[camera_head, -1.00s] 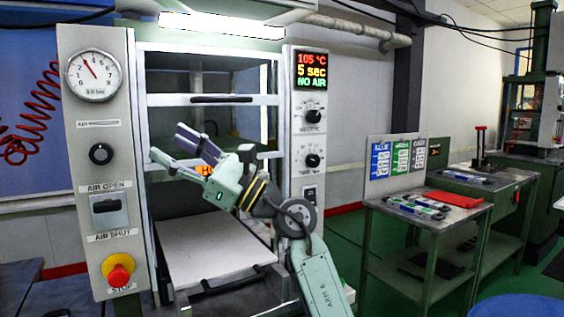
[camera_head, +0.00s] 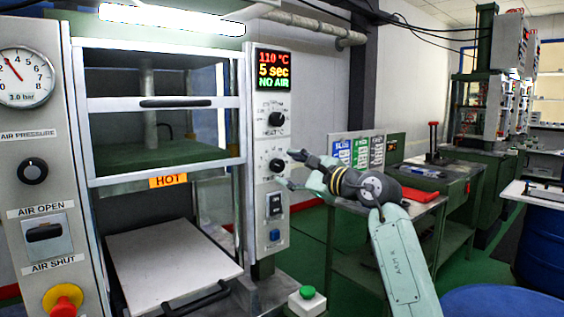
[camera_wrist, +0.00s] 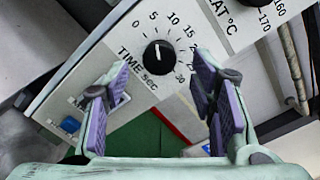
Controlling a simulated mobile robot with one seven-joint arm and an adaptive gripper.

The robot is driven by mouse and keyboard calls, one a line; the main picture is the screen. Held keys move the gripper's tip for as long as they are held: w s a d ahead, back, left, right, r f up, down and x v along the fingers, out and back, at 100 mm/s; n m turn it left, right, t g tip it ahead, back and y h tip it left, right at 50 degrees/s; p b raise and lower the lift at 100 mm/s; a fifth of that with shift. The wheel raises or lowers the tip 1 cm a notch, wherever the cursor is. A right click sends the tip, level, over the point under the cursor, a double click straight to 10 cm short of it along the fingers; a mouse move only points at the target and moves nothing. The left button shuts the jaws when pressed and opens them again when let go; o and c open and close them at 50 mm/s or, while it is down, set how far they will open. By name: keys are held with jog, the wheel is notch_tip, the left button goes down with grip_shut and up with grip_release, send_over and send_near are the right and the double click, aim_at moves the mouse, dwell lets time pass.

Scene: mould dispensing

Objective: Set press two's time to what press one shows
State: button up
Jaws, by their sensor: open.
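The near press has a display (camera_head: 273,70) reading 110 °C, 5 sec and NO AIR. Below it are the heat knob (camera_head: 275,119) and the black time knob (camera_head: 277,166). In the wrist view the time knob (camera_wrist: 158,57) sits on a scale marked 0 to 30, its white mark pointing near 5. My gripper (camera_head: 288,168) is open beside the time knob, at its right in the head view. In the wrist view its fingers (camera_wrist: 158,77) stand apart with the knob beyond the gap between them. I cannot tell which press number this is.
A rocker switch (camera_head: 275,204) and a blue button (camera_head: 275,235) lie below the knob. A HOT label (camera_head: 168,181) marks the platen, above a pale pulled-out tray (camera_head: 170,265). A green button box (camera_head: 307,300) stands low in front. A bench (camera_head: 440,215) and other machines are at right.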

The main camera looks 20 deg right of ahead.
aim_at(280, 166)
jog(key=shift+p+x, duration=0.45)
jog(key=shift+x, duration=1.4)
jog(key=shift+c, duration=0.5)
jog(key=c, duration=1)
